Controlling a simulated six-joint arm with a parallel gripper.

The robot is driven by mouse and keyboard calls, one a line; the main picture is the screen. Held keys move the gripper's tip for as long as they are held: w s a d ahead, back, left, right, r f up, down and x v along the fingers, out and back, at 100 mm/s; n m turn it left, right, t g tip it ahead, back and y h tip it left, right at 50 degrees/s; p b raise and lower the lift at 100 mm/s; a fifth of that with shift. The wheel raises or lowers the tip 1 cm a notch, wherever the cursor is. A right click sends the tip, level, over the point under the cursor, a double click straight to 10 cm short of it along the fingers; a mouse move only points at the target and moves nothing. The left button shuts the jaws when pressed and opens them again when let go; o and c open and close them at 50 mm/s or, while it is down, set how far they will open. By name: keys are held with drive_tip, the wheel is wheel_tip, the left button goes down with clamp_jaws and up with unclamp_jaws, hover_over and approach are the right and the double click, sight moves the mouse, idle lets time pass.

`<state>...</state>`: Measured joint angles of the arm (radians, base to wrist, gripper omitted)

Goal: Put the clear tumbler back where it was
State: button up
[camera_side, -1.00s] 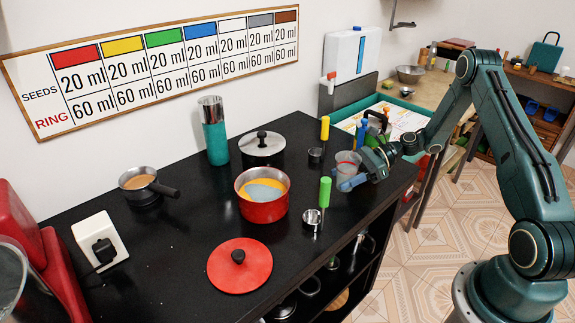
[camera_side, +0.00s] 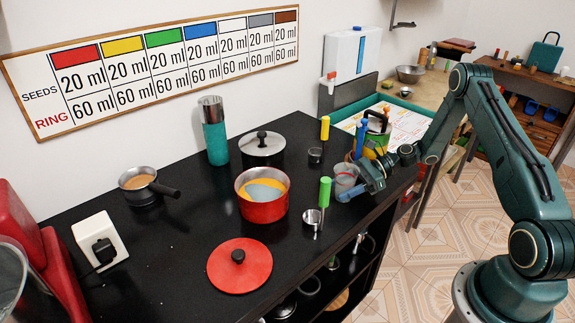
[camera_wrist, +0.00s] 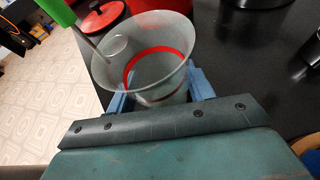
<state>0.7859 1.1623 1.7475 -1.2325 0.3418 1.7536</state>
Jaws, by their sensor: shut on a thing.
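The clear tumbler (camera_side: 345,174) is upright near the right edge of the black counter in the side view. In the wrist view the tumbler (camera_wrist: 150,75) is large, with a red ring line around it. My gripper (camera_side: 352,190) is shut on it, with blue fingers on either side; in the wrist view my gripper (camera_wrist: 160,95) has its fingers against the lower tumbler. The tumbler looks empty. I cannot tell whether its base touches the counter.
A green-handled measuring cup (camera_side: 312,216) stands close to the left of the tumbler. A small dark cup (camera_side: 315,155) with a yellow handle is behind. A red pot (camera_side: 264,208) and red lid (camera_side: 240,275) lie farther left. The counter's front edge is close by.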

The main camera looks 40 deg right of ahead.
drive_tip(key=shift+f, duration=0.1)
drive_tip(key=o, duration=1.1)
drive_tip(key=shift+c, duration=0.2)
drive_tip(key=shift+s+d+r, duration=0.1)
drive_tip(key=shift+d+r, duration=0.1)
drive_tip(key=v, duration=1.1)
drive_tip(key=shift+d+r, duration=0.15)
drive_tip(key=shift+d, duration=0.1)
